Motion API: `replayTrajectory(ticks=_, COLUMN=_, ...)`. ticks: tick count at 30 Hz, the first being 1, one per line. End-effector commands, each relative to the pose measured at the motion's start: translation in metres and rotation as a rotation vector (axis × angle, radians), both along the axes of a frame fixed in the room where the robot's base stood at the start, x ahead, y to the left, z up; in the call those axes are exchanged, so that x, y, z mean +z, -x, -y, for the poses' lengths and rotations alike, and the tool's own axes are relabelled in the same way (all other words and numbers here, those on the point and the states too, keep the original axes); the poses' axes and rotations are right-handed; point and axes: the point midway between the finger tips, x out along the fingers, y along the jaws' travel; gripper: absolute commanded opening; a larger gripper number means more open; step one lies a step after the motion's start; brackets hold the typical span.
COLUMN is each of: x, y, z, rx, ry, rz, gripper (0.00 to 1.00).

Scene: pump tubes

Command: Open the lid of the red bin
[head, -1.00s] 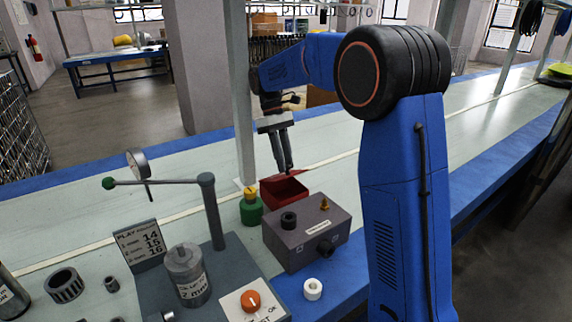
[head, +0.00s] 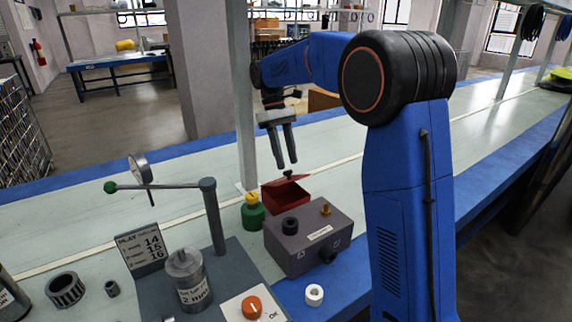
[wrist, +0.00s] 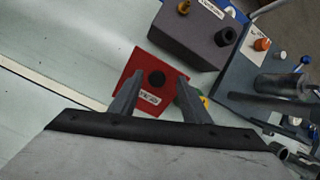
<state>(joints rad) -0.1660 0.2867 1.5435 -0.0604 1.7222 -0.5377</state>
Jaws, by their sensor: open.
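The red bin (head: 287,193) stands on the bench behind the grey box. A black knob (head: 290,174) sits on its red lid (head: 298,178). In the head view the lid looks slightly tilted, but how far it stands open is hard to tell. In the wrist view the lid (wrist: 132,90) shows from above with a white label, and the knob (wrist: 157,78) appears between the fingertips. My gripper (head: 285,164) is open and empty, pointing down just above the knob. It also shows in the wrist view (wrist: 161,76), with the fingers apart.
A green container with a yellow top (head: 252,210) stands close left of the bin. The grey box (head: 308,238) with knobs is in front. A grey post (head: 246,120) rises behind the green container. The light bench (head: 345,180) is clear to the right of the bin.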

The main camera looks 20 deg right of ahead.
Motion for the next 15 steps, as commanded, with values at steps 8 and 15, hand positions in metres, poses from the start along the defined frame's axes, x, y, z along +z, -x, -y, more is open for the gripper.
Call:
replayTrajectory(ticks=8, x=0.047, y=0.0, z=0.0, rx=0.0, ry=-0.001, rz=0.002, gripper=0.43)
replayTrajectory(ticks=15, x=0.067, y=0.0, z=0.0, rx=0.0, ry=0.0, rz=0.001, gripper=0.43)
